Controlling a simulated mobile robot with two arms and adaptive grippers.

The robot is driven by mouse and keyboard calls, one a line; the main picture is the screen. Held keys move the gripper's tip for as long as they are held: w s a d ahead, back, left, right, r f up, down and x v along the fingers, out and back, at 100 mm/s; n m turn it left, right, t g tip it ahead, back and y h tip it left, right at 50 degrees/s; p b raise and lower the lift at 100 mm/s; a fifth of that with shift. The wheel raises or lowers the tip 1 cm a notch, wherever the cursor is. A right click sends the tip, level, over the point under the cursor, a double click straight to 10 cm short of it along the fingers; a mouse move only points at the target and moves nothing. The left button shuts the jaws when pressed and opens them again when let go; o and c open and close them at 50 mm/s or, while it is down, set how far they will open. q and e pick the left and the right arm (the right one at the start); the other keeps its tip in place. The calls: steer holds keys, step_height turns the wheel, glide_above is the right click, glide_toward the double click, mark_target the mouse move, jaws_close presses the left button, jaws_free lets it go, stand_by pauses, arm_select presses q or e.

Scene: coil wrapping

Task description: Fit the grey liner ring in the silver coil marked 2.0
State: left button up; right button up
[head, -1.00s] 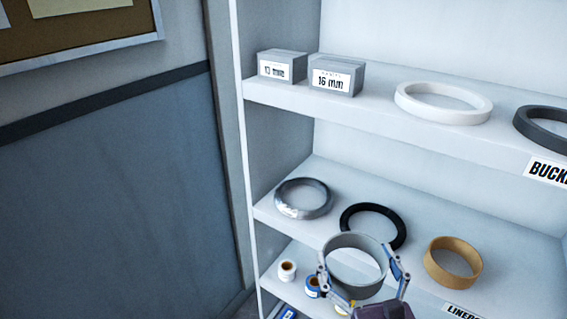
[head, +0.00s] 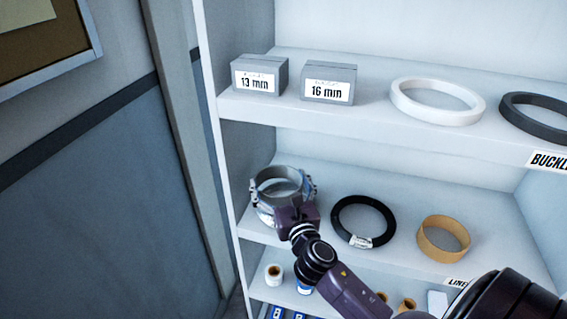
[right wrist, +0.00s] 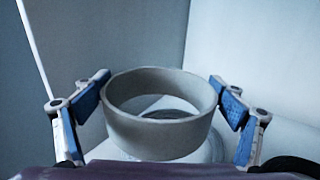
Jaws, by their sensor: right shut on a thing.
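The grey liner ring (head: 278,171) is held level in my right gripper (head: 281,187), at the left end of the middle shelf. In the right wrist view the ring (right wrist: 150,136) sits between the two blue-padded fingers. The silver coil (head: 263,213) lies under the ring, mostly hidden by ring and gripper. In the right wrist view a curved part of a coil shows through and behind the ring. I cannot tell whether ring and coil touch. No 2.0 mark is legible. My left gripper is not in view.
A black coil (head: 337,222) with a pale tag and a tan ring (head: 443,250) lie to the right on the same shelf. The shelf's left side wall is close. Above are grey boxes (head: 258,77) and a white ring (head: 437,115). Small rolls stand on the lower shelf.

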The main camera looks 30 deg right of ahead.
mark_target(285, 169)
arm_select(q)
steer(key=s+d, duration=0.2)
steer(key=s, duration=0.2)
arm_select(e)
steer(key=shift+m+h, duration=0.4)
steer(key=d, duration=0.2)
steer(key=w+d, duration=0.1)
steer(key=d, duration=0.1)
steer(key=shift+w+r, duration=0.15)
steer(key=shift+w, duration=0.3)
steer(key=shift+p, duration=0.3)
steer(key=shift+f+b, duration=0.5)
steer(key=shift+f, duration=0.25)
step_height(285, 169, down, 3)
steer(key=b, duration=0.2)
steer(key=shift+f+b, duration=0.15)
steer(key=shift+b, duration=0.25)
steer(key=shift+f+b, duration=0.55)
steer(key=shift+f, duration=0.05)
arm_select(q)
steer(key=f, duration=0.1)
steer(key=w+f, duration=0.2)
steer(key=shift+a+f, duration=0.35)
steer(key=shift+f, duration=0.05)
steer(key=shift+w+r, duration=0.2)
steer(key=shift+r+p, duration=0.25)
steer(key=shift+p, duration=0.15)
